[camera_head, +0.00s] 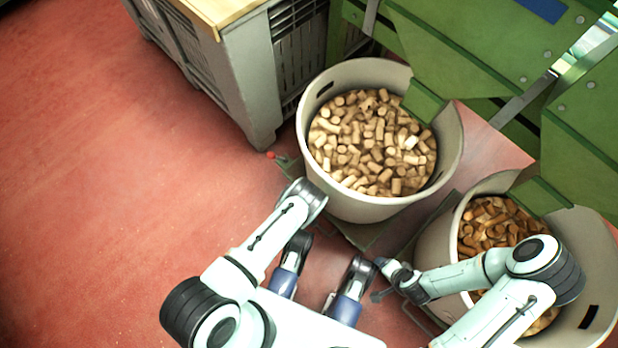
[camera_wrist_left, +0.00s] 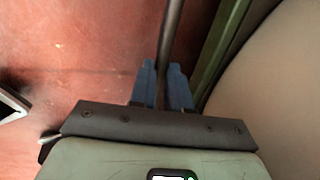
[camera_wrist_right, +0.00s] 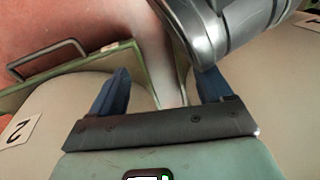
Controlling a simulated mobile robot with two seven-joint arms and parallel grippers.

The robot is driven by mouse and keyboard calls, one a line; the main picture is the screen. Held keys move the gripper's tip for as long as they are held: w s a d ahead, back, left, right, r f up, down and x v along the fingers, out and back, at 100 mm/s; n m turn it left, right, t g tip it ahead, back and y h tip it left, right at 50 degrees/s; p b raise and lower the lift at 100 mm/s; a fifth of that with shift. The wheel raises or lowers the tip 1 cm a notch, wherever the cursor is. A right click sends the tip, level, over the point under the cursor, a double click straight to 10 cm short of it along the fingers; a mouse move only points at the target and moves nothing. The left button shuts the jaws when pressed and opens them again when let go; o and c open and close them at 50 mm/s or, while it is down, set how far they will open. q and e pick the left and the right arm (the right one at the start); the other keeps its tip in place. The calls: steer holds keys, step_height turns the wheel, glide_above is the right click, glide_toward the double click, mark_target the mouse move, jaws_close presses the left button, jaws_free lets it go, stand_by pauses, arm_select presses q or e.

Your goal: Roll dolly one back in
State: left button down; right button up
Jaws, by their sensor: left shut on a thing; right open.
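Dolly one (camera_head: 360,235) shows as a dark edge under the left tub (camera_head: 345,208), which is pale and full of light corks. The tub's far right rim sits beneath a green machine chute (camera_head: 425,100). In the left wrist view my left gripper (camera_wrist_left: 161,75) is shut on a dark upright bar (camera_wrist_left: 171,30), with a green dolly edge (camera_wrist_left: 222,45) and tub wall beside it. The head view hides these fingers behind my arm. My right gripper (camera_head: 378,282) is open and empty between the two tubs; it also shows in the right wrist view (camera_wrist_right: 165,78).
A second tub (camera_head: 435,245) with browner corks stands at the right under another chute (camera_head: 545,195). A label 2 (camera_wrist_right: 19,131) and a handle (camera_wrist_right: 45,60) show in the right wrist view. A grey crate (camera_head: 245,75) stands close left of the first tub. Red floor (camera_head: 100,180) is clear at left.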

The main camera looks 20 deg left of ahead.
arm_select(q)
steer(key=shift+w+d, duration=0.15)
steer(key=shift+w, duration=0.35)
arm_select(e)
steer(key=shift+w+r, duration=0.1)
steer(key=shift+w, duration=0.45)
arm_select(q)
steer(key=shift+r, duration=0.1)
steer(key=c, duration=1.1)
jaws_free()
steer(key=shift+d, duration=0.1)
